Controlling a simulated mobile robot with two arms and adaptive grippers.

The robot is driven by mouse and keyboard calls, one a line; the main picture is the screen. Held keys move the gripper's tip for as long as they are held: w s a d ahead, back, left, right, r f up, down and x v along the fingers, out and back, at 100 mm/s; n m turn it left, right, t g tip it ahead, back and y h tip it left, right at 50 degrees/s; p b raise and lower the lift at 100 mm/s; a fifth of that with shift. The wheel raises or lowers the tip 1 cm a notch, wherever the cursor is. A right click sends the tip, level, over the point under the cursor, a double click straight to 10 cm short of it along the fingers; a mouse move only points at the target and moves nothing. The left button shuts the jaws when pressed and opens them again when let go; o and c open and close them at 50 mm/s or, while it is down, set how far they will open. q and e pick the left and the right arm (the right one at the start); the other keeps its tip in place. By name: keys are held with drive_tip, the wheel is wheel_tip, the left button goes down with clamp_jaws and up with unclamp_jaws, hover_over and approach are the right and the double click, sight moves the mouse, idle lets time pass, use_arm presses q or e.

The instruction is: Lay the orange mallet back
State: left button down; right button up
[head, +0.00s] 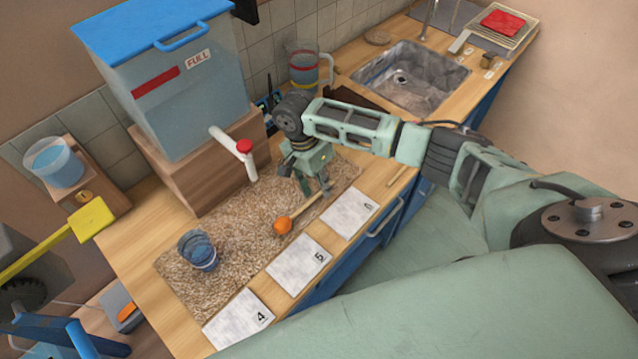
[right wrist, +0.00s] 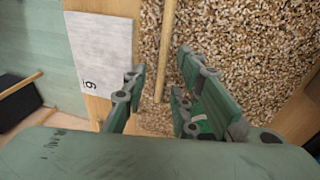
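The orange mallet (head: 283,225) lies on the speckled mat (head: 235,262), its round orange head towards the left front and its wooden handle slanting up to the right. In the right wrist view the pale handle (right wrist: 167,45) runs down towards the space between my fingers; the head is out of that view. My right gripper (head: 317,190) is over the handle's far end. In the right wrist view its fingers (right wrist: 160,80) are apart, one on each side of the handle's end, with mat visible between. I cannot tell its exact height. My left gripper is not in view.
A blue-tinted cup (head: 197,250) stands on the mat. Numbered sheets, such as sheet 5 (head: 298,264), line the counter's front edge. A large lidded tank (head: 185,100) with a red-topped tap (head: 240,148) stands behind. A sink (head: 410,78) is at the back right.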

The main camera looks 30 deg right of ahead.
drive_tip(key=b+v, duration=0.1)
drive_tip(key=v, duration=1.1)
drive_tip(key=shift+b, duration=0.35)
drive_tip(key=shift+r, duration=0.1)
